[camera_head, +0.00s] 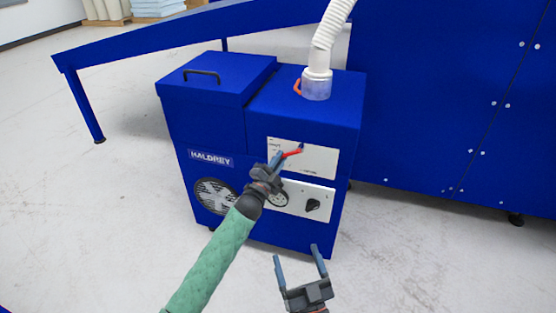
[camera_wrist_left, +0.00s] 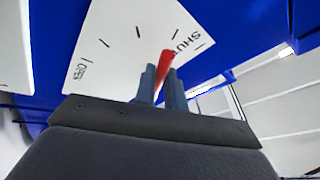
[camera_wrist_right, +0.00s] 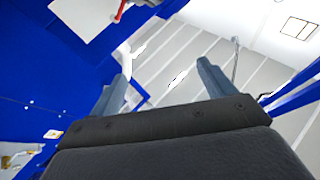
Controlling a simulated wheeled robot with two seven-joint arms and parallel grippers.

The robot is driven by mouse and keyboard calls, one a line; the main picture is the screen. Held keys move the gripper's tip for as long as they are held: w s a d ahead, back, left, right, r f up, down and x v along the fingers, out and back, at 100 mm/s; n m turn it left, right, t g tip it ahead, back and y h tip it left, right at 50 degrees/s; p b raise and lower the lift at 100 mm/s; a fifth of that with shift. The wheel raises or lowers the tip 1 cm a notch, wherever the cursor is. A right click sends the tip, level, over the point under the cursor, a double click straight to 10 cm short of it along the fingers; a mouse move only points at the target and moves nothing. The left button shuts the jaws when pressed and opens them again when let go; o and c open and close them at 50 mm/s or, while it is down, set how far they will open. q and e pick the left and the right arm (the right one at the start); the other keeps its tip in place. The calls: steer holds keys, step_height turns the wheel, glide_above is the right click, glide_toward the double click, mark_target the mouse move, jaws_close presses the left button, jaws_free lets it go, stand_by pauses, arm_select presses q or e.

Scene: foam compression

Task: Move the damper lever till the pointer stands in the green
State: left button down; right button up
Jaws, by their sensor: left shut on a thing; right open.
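The red damper lever (camera_head: 293,153) sits on a white scale plate (camera_head: 321,158) on the front of a blue HALDREY machine (camera_head: 258,218). My left gripper (camera_head: 275,162) is shut on the lever. In the left wrist view the red lever (camera_wrist_left: 167,63) shows between the fingers, near the word SHUT, with OPEN far to the left on the plate (camera_wrist_left: 120,40). A round gauge (camera_head: 279,199) on the lower white panel is partly covered by my left gripper; its pointer and green zone cannot be made out. My right gripper (camera_head: 296,254) is open and empty, low in front of the machine.
A black knob (camera_head: 313,205) is right of the gauge, and a fan grille (camera_head: 215,196) is at lower left. A white hose (camera_head: 327,35) rises from a clear collar (camera_head: 317,86) on top. A large blue cabinet (camera_head: 450,100) stands at right. Floor in front is clear.

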arm_select(q)
steer(key=shift+s+d+f+n+t+y, duration=0.15)
steer(key=shift+f+n+t+y, duration=0.2)
steer(key=shift+n, duration=0.25)
arm_select(e)
steer(key=shift+s+d+r+t, duration=0.15)
steer(key=shift+r+t, duration=0.1)
steer(key=shift+r, duration=0.45)
steer(key=shift+s+r+t, duration=0.1)
steer(key=shift+r+t, duration=0.15)
steer(key=shift+r, duration=0.4)
arm_select(q)
steer(key=c, duration=1.5)
jaws_free()
steer(key=shift+o, duration=0.2)
steer(key=shift+r, duration=0.1)
steer(key=v, duration=0.7)
steer(key=shift+s+a, duration=0.25)
arm_select(e)
steer(key=f, duration=0.1)
steer(key=f+g, duration=0.1)
steer(key=f, duration=0.1)
steer(key=f+g, duration=0.1)
steer(key=f, duration=0.1)
steer(key=shift+w+a+f, duration=0.15)
steer(key=shift+w+a, duration=0.1)
steer(key=shift+w, duration=0.05)
steer(key=shift+r, duration=0.3)
